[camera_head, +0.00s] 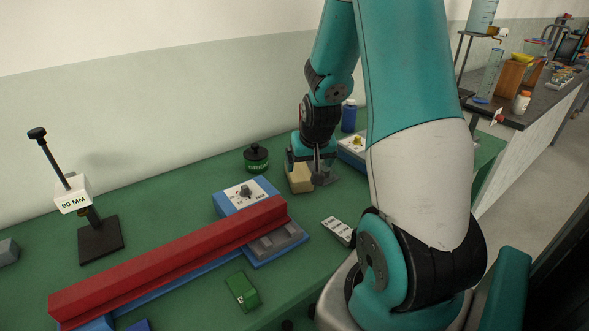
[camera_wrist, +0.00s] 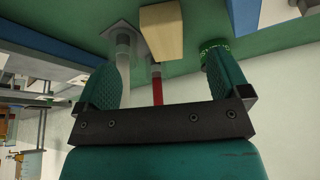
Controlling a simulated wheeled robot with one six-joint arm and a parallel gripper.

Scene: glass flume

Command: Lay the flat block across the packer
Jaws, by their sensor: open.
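My gripper (camera_head: 316,162) is open and empty, low over the far right part of the green bench. A tan block (camera_head: 299,178) is beside it on the left in the head view, partly hidden by the gripper. In the wrist view the tan block (camera_wrist: 162,30) lies beyond the fingers, apart from them; my gripper (camera_wrist: 165,85) shows both fingers wide apart. A small grey plate (camera_head: 325,179) sits at the gripper; in the wrist view a grey base with a pale post (camera_wrist: 122,50) and a red rod (camera_wrist: 157,88) show. I cannot tell which piece is the flat block or the packer.
A long red beam (camera_head: 175,258) lies along a blue base, with a grey slotted piece (camera_head: 274,241) at its right end. A green jar (camera_head: 256,158), blue bottle (camera_head: 349,116), green block (camera_head: 242,290), white-grey strip (camera_head: 338,230) and 90 MM stand (camera_head: 100,241) are around.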

